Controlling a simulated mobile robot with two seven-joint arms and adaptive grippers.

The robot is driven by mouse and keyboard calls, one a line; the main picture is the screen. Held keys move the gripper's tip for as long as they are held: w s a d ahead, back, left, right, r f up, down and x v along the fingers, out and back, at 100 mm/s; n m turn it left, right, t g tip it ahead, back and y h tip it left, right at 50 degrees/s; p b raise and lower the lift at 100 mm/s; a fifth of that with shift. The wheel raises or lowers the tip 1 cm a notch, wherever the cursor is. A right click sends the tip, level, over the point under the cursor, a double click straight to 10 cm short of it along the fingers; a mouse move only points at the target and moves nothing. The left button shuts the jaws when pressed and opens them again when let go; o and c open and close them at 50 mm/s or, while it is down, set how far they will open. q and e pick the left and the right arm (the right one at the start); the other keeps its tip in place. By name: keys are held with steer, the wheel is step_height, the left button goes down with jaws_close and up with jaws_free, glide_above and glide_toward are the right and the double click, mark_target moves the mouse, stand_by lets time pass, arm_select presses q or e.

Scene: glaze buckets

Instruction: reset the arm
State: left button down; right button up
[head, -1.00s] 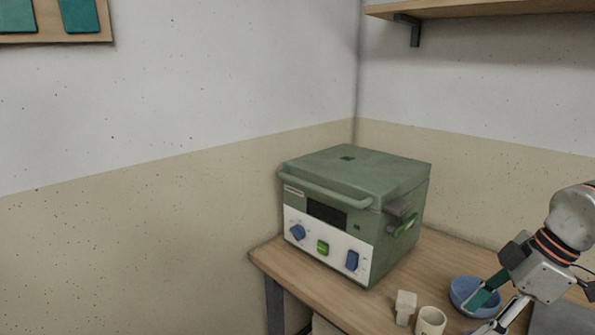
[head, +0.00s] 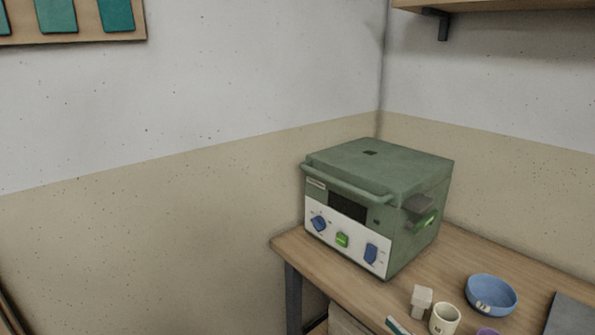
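Neither of my grippers shows in the head view now, and no part of my arms can be made out for certain. A blue bowl (head: 491,296) stands on the wooden table (head: 300,250) at the lower right, its inside in plain view. A cream cup (head: 445,319) and a small pale block-shaped piece (head: 421,301) stand in front of it to the left. A green kiln-like box (head: 378,205) with a white control panel sits on the table against the corner, its lid down.
A purple thing (head: 487,331) and a white and green piece (head: 398,326) are cut by the lower edge. A dark grey slab (head: 571,314) lies at the right. A shelf (head: 500,4) hangs above. A board with green tiles (head: 75,20) hangs on the left wall.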

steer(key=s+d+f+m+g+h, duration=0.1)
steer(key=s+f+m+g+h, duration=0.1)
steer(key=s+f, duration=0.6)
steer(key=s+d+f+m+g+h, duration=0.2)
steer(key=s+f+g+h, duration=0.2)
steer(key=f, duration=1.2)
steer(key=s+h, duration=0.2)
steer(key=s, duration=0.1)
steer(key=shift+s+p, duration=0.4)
